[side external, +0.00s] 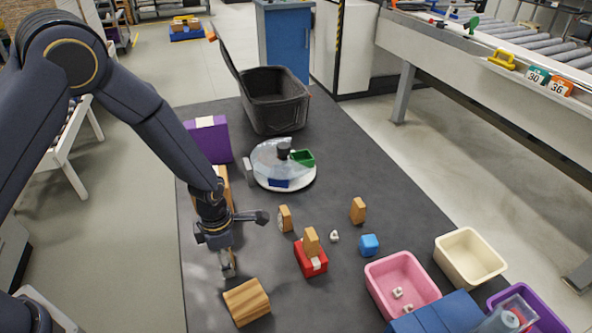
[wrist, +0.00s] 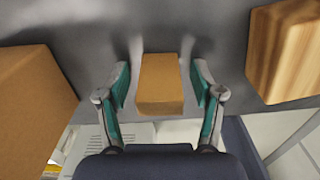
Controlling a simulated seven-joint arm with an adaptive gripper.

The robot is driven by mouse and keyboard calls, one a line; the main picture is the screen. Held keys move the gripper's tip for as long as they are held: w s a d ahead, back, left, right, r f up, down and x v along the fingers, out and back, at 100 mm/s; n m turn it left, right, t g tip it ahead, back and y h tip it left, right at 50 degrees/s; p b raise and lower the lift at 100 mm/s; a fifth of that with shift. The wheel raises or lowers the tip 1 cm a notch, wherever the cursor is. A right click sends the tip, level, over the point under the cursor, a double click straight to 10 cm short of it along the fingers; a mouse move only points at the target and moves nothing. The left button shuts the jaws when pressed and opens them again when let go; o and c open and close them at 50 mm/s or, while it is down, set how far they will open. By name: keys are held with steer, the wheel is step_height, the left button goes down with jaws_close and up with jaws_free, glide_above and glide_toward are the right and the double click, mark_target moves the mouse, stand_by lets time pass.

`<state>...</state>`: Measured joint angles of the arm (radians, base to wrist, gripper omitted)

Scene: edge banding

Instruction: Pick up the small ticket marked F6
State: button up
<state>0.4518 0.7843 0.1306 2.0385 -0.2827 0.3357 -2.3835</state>
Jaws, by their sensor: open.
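I cannot read F6 on anything in either view, so I cannot tell which thing is the ticket. My gripper (side external: 228,264) points down near the mat's left side. In the wrist view my gripper (wrist: 158,82) is open, its teal-padded fingers on either side of a small tan block (wrist: 160,84), with a gap at each side. A white sheet with fine, unreadable print (wrist: 140,134) lies partly hidden behind the gripper body at the bottom of the wrist view.
A striped wooden block (side external: 246,301) stands close to my gripper; a brown box (wrist: 32,98) is on its other side. Open mat lies between.

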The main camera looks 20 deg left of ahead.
steer(key=c, duration=1)
